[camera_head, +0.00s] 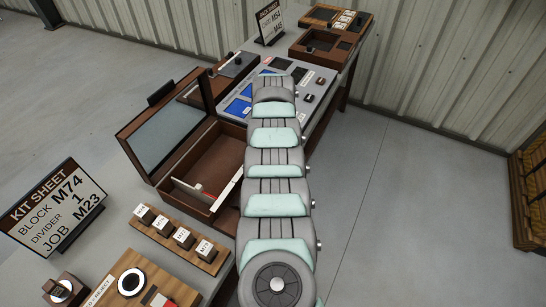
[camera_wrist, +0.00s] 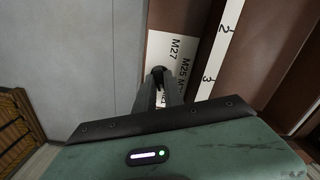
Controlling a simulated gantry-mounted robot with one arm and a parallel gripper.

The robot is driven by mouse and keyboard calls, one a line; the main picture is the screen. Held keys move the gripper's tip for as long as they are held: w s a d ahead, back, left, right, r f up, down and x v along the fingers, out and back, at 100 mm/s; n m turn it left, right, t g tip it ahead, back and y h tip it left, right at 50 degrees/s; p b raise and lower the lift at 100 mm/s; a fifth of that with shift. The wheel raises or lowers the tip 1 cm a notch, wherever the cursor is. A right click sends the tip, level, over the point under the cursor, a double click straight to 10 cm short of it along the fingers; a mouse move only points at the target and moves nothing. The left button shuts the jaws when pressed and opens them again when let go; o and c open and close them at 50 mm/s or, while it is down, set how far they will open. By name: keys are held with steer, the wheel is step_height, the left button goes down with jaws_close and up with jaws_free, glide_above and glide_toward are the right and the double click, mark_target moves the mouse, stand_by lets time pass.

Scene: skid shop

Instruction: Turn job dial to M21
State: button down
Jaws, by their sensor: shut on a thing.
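My gripper (camera_wrist: 162,80) shows in the wrist view, with its dark fingers closed over the job dial, whose knob is almost wholly hidden between and below them. A white label plate (camera_wrist: 178,48) lies around the fingertips. It reads M27 and M25, and further marks beside the fingers are cut off or too small to read. The pointer's direction cannot be told. In the head view my arm covers the gripper and the dial.
A white scale strip (camera_wrist: 222,50) marked 2 and 3 runs beside the plate. An open brown box (camera_head: 218,152) with a raised lid stands left of my arm. Labelled blocks (camera_head: 182,237) sit on a wooden rack in front. A blue-marked panel (camera_head: 242,105) lies behind.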

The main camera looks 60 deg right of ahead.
steer(key=c, duration=1.4)
jaws_free()
steer(key=shift+c, duration=0.2)
step_height(320, 180, up, 11)
steer(key=p, duration=0.1)
steer(key=shift+p, duration=0.3)
steer(key=shift+f, duration=0.1)
